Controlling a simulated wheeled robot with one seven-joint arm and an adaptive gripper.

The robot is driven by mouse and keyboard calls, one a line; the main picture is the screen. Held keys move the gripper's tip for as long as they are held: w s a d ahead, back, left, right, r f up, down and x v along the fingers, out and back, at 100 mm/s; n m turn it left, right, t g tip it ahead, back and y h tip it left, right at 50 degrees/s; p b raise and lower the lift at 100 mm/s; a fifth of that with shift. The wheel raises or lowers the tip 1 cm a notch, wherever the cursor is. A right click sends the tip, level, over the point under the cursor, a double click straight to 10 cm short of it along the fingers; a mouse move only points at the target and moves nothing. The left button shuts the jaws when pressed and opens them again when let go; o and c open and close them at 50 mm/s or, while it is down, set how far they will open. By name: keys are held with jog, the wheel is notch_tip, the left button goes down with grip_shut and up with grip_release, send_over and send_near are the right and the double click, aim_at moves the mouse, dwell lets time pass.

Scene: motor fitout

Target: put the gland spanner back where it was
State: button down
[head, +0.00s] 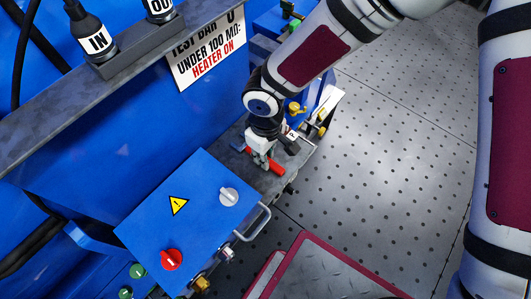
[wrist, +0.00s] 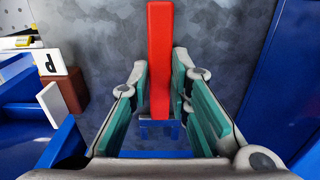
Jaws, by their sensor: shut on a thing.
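The gland spanner (head: 277,169) shows as a red bar at my gripper (head: 262,158), low over the grey worktop. In the wrist view the red bar (wrist: 160,50) runs straight up the picture between the green finger pads, and my gripper (wrist: 160,88) is shut on it. A blue piece (wrist: 158,130) shows at the bar's lower end, between the fingers; I cannot tell whether it belongs to the spanner or to a holder under it. Whether the spanner touches the grey surface (wrist: 220,35) is not clear.
A blue control box (head: 190,222) with a red knob and a silver handle stands in front of the worktop. In the wrist view, a white block marked P (wrist: 48,63), a brown block (wrist: 74,90) and blue parts lie left. A blue wall (wrist: 280,75) stands right.

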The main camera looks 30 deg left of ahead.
jog(key=c, duration=1.5)
grip_release()
notch_tip(320, 180, up, 12)
jog(key=w+d+r+m+t+h, duration=0.1)
jog(key=w+d+r+m, duration=0.3)
jog(key=d+r, duration=0.5)
jog(key=w+d+r+m+t+h, duration=0.15)
jog(key=w+d+r+m, duration=0.3)
jog(key=d, duration=0.85)
jog(key=s+d+r+m, duration=0.2)
jog(key=s+d+r, duration=0.1)
jog(key=d, duration=0.2)
jog(key=s+d+r+m+t+y, duration=0.1)
jog(key=s+d+r+m, duration=0.1)
jog(key=d, duration=0.4)
jog(key=s+d+r+m+t+y, duration=0.1)
jog(key=s+d+r+m, duration=0.2)
jog(key=s+d+m, duration=0.1)
jog(key=shift+s+d+r+m+y, duration=0.15)
jog(key=shift+s+d, duration=0.2)
jog(key=shift+d, duration=0.25)
jog(key=shift+s+d+r+m+y, duration=0.15)
jog(key=shift+s+d, duration=0.2)
jog(key=shift+d, duration=0.2)
